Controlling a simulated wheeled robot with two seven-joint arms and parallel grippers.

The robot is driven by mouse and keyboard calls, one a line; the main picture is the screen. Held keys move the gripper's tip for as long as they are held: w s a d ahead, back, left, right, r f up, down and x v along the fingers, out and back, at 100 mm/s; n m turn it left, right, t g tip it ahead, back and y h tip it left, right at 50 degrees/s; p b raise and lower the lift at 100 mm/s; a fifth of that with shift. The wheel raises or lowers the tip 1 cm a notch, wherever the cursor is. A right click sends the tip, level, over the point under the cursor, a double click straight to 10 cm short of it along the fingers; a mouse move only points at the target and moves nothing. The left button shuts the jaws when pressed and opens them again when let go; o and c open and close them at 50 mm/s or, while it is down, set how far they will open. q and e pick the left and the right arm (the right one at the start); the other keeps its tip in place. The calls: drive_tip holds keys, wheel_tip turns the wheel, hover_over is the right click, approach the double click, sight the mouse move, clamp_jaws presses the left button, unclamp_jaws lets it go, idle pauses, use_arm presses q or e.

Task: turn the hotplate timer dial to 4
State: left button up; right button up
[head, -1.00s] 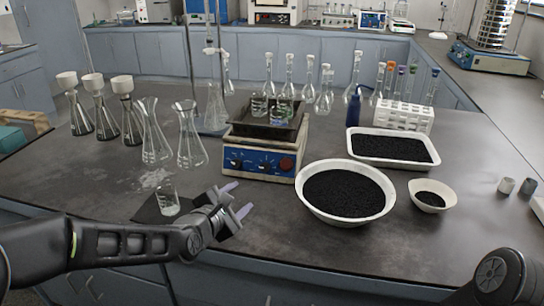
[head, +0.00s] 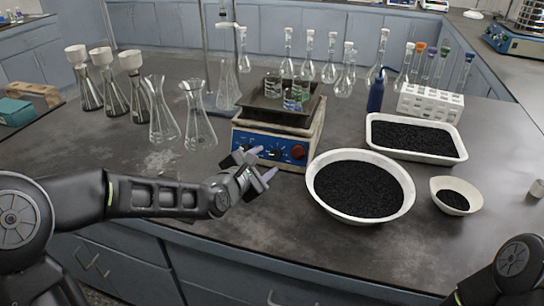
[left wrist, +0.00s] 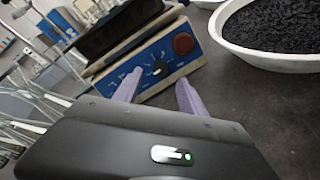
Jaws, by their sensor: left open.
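The hotplate (head: 278,132) stands mid-bench with a blue front panel that carries dark dials and a red knob (head: 299,152). A dark dial with a white pointer (head: 273,153) sits on the panel left of the red knob. In the left wrist view the dial (left wrist: 158,69) shows between the fingers, on the blue panel (left wrist: 140,75); its numbers are too small to read. My left gripper (head: 263,164) is open and empty, just in front of the panel and apart from the dial. It also shows in the left wrist view (left wrist: 155,90). My right gripper is not in view.
A white bowl of black granules (head: 360,187) stands close right of the hotplate. Glass flasks (head: 198,118) stand to its left. Beakers (head: 291,98) sit on top of it. A white tray (head: 415,139) lies behind the bowl.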

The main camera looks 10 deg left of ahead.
sight(273, 155)
use_arm(q)
drive_tip(key=x, duration=0.5)
drive_tip(key=shift+w+f, duration=0.1)
drive_tip(key=shift+w, duration=0.15)
clamp_jaws()
idle(0.4)
